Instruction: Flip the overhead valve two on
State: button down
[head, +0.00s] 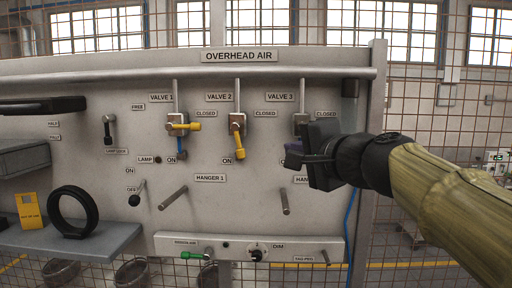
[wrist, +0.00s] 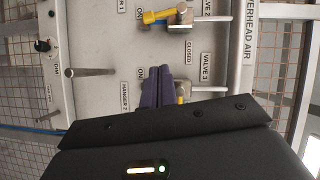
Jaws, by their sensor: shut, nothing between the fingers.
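Valve 2 (head: 237,122) sits on the grey panel under its label. Its yellow handle (head: 239,147) points down, beside the ON label, and clear of the CLOSED label at right. In the wrist view, which is turned sideways, the same yellow handle (wrist: 157,16) points left along the ON label. My gripper (head: 293,155) is to the right of valve 2 and a little lower, in front of the valve 3 area, apart from the valve 2 handle. Its dark purple fingers (wrist: 157,88) are together and empty. The lower part of valve 3 (head: 301,122) is hidden behind my gripper.
Valve 1 (head: 176,120) has a yellow handle pointing right, toward CLOSED. Pegs (head: 173,198) stick out below the valves. A grey shelf (head: 75,238) holds a black ring (head: 73,212) at left. A post (head: 372,150) edges the panel at right.

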aim_at(239, 143)
jog(key=w+a+f+p, duration=0.1)
jog(key=w+a+p, duration=0.3)
jog(key=w+a, duration=0.4)
jog(key=shift+w+a+f, duration=0.3)
jog(key=shift+w+f, duration=0.1)
jog(key=shift+w, duration=0.35)
